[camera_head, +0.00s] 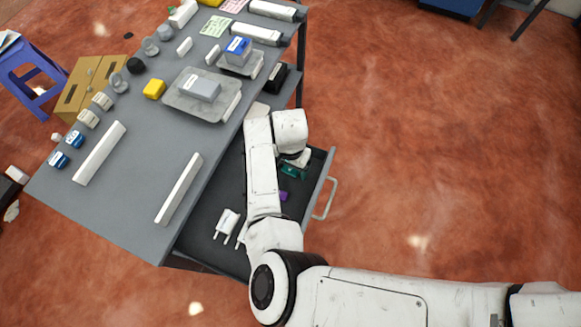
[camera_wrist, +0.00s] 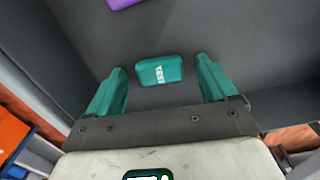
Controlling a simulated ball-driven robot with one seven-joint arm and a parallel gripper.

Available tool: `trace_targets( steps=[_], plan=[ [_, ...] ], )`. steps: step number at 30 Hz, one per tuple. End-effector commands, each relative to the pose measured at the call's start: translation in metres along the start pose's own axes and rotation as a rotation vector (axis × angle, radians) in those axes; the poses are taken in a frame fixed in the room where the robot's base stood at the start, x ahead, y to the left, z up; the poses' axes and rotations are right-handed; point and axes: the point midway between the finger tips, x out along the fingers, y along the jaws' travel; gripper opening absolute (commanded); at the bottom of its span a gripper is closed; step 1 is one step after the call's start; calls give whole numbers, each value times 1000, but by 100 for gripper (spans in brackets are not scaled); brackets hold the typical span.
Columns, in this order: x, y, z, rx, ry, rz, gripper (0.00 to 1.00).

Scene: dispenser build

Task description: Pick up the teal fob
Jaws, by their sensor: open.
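The teal fob (camera_wrist: 160,70) lies flat on the dark drawer floor, with white lettering on its face. In the wrist view it sits between the two teal fingertips of my open gripper (camera_wrist: 161,76), with a gap on each side. In the head view my gripper (camera_head: 293,171) is low inside the open drawer (camera_head: 317,187). There I cannot tell the fob apart from my teal fingers, and my arm covers part of the drawer. How high the fingertips are above the drawer floor is hard to tell.
A purple piece (camera_wrist: 125,3) lies just beyond the fob and also shows in the head view (camera_head: 284,196). The drawer walls and the grey tabletop (camera_head: 140,195) edge stand close to my arm.

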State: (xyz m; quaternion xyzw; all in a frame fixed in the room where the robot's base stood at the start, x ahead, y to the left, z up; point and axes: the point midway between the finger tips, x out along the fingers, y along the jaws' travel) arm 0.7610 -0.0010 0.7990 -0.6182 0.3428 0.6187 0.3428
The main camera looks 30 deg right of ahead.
Motion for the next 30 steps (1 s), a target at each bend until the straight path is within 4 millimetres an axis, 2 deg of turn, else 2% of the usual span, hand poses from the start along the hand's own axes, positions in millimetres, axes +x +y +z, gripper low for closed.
trace_targets(
  steps=[5, 25, 26, 30],
  plan=[
    [0, 0, 0, 0, 1, 0, 84],
    [0, 0, 0, 0, 1, 0, 20],
    [0, 0, 0, 0, 1, 0, 17],
    [0, 0, 0, 0, 1, 0, 17]
  ],
)
